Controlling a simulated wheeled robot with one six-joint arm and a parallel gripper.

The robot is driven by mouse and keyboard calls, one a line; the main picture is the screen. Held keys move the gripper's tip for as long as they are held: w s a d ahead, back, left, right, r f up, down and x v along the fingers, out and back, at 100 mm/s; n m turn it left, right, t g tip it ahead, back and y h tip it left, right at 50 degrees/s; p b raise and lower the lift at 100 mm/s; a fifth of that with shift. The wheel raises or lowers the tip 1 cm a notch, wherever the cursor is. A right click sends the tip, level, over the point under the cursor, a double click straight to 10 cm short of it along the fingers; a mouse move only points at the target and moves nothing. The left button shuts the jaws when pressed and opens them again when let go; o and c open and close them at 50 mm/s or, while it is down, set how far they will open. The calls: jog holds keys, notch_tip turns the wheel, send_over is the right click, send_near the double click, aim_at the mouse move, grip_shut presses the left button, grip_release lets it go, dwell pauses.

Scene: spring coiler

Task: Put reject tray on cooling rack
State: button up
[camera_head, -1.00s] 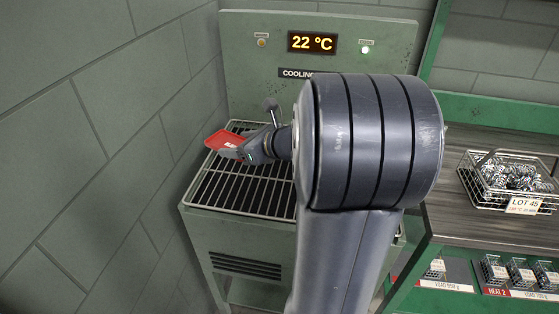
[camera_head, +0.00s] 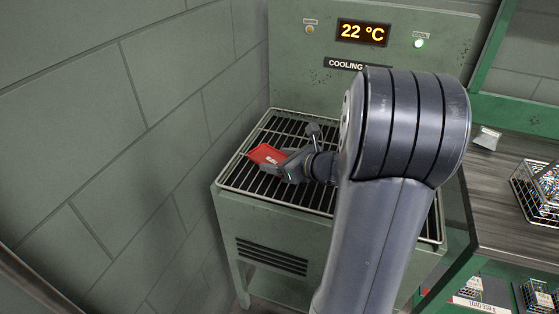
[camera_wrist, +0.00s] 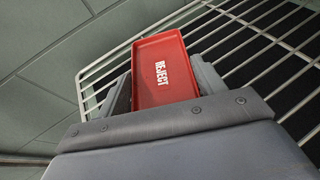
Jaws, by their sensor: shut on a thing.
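The red reject tray (camera_head: 267,155) is over the left part of the cooling rack. In the wrist view the tray (camera_wrist: 159,70) shows its white REJECT lettering and sits between the two fingers of my gripper (camera_wrist: 163,85). My gripper (camera_head: 291,164) is shut on the tray. The cooling rack (camera_head: 255,195) is a wire grid on a green cabinet; its bars (camera_wrist: 265,62) show around and behind the tray. I cannot tell whether the tray touches the bars.
A green panel (camera_head: 330,90) with a 22 °C display (camera_head: 363,32) stands behind the rack. A wall (camera_head: 130,130) is close on the left. A shelf with a wire basket (camera_head: 540,190) is on the right. My arm hides the rack's right part.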

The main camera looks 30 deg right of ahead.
jog(key=shift+f, duration=0.15)
jog(key=o, duration=1.1)
jog(key=shift+r, duration=0.2)
jog(key=shift+s+d+r, duration=0.15)
jog(key=shift+s, duration=0.15)
jog(key=p+v, duration=0.2)
jog(key=v, duration=0.9)
jog(key=shift+s, duration=0.2)
jog(key=shift+w, duration=0.1)
